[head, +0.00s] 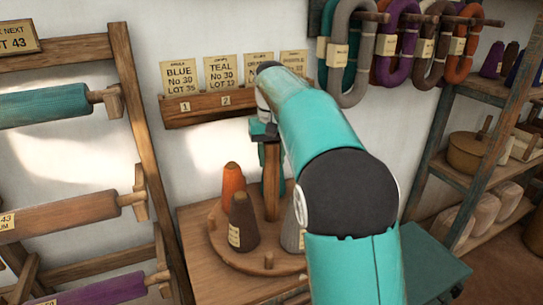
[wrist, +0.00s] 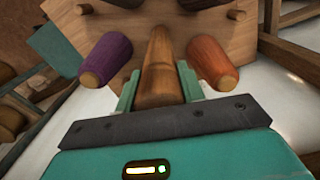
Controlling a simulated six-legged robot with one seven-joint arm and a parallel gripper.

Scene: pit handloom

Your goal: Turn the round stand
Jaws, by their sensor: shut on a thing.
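The round stand (head: 217,228) is a flat wooden disc with a central upright post (head: 271,185) and short pegs. It carries an orange cone (head: 233,181), a dark brown cone (head: 242,222) and a grey cone (head: 291,232) partly behind my arm. My gripper (head: 268,138) is at the post's upper end. In the wrist view my gripper (wrist: 158,85) is shut on the wooden post (wrist: 160,55), one finger on each side. A purple cone (wrist: 106,56) and an orange cone (wrist: 212,62) stand on either side of it there. My arm hides the stand's right side in the head view.
The stand sits on a wooden table (head: 195,276). A yarn rack (head: 143,120) stands to the left. A card holder (head: 200,108) and hanging skeins (head: 352,55) are on the wall behind. A shelf (head: 470,185) with cones and pots stands to the right.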

